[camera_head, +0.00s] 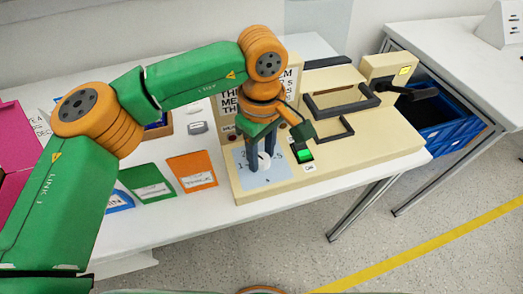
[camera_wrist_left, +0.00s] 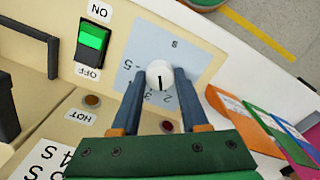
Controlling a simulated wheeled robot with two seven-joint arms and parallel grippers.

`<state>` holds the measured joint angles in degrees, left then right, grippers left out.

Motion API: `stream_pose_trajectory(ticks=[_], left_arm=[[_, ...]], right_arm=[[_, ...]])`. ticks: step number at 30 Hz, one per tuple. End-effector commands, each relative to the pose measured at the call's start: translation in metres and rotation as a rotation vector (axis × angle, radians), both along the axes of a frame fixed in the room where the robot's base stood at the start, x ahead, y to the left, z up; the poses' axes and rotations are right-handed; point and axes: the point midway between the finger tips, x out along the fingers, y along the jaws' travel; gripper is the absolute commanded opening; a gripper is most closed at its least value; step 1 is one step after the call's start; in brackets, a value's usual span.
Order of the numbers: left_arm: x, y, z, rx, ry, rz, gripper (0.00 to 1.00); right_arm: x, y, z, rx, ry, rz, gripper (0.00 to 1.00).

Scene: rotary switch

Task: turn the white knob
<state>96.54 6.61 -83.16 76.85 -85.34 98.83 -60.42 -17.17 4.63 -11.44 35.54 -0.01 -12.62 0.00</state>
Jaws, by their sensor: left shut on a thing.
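The white knob (camera_wrist_left: 159,73) sits on a pale blue dial plate (camera_wrist_left: 200,58) with printed numbers, on a beige panel. In the head view the knob (camera_head: 264,161) is partly hidden by my gripper, on the dial plate (camera_head: 246,176) at the panel's left end. My left gripper (camera_head: 262,158) points down over the dial with a finger on either side of the knob. In the left wrist view the two dark fingers (camera_wrist_left: 159,88) are shut on the knob. A dark mark shows on the knob's face. My right gripper is not in view.
A green rocker switch (camera_head: 304,156) labelled ON and OFF is close beside the dial. Dark handles (camera_head: 342,98) and a crank (camera_head: 415,93) stand farther right on the panel. Orange (camera_head: 193,172) and green (camera_head: 147,183) cards lie left of the panel.

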Motion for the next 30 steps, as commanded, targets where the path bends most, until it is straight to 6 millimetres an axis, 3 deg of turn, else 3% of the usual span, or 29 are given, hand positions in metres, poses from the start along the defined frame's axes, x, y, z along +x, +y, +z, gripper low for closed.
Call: stream_pose_trajectory(ticks=[15, 30], left_arm=[[0.0001, -0.0001, 0.0003, -0.001, -0.001, -0.400, 0.00], [0.0000, 0.0000, 0.0000, 0.000, 0.000, -0.533, 0.00]], right_arm=[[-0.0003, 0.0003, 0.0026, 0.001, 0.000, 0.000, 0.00], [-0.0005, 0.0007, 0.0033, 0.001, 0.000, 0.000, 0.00]])
